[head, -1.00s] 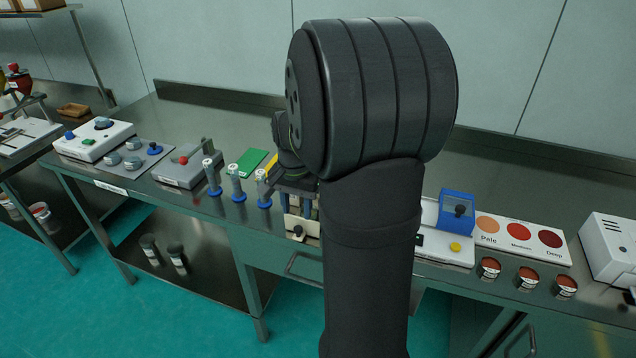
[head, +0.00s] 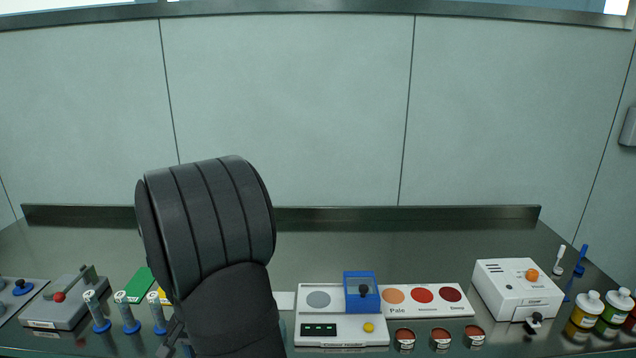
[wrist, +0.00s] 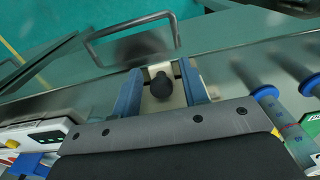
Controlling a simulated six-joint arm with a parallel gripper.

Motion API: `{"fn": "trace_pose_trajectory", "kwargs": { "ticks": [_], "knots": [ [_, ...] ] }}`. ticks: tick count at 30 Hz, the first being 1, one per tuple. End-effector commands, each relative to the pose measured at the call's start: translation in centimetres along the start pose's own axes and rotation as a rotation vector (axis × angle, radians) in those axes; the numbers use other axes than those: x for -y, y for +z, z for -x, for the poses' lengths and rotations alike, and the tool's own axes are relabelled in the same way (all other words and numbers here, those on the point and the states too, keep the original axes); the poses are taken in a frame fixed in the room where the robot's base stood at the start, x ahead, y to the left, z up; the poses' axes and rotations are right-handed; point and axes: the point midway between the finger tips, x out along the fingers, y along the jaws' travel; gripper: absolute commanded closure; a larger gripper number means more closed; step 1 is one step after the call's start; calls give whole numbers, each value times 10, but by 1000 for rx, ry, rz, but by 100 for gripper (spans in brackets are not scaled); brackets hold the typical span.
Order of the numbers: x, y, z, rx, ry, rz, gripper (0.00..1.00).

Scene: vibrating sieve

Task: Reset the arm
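My gripper (wrist: 161,78) shows in the wrist view with its two blue fingers spread apart. A black knob (wrist: 160,87) on a cream-coloured part shows between the fingers, with gaps on both sides. I cannot tell whether the knob lies at fingertip depth or below. In the head view my dark arm stands at the lower left, over the bench, and hides most of the gripper.
The steel bench (head: 400,245) is clear at the back. A white device with a blue box (head: 362,292), a colour card (head: 422,308), several red-topped jars (head: 440,341) and a white machine (head: 515,290) stand right of my arm. Grey-and-blue tools (head: 127,312) stand left. A drawer handle (wrist: 85,45) shows.

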Motion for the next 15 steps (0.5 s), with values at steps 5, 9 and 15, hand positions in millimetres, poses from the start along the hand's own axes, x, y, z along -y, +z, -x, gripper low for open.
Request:
{"fn": "trace_pose_trajectory", "kwargs": {
  "ticks": [5, 9, 15],
  "knots": [
    [0, 0, 0, 0, 0, 0, 60],
    [0, -2, 1, 0, 0, -1, 60],
    [0, -6, 19, -2, -1, 0, 60]
  ]
}}
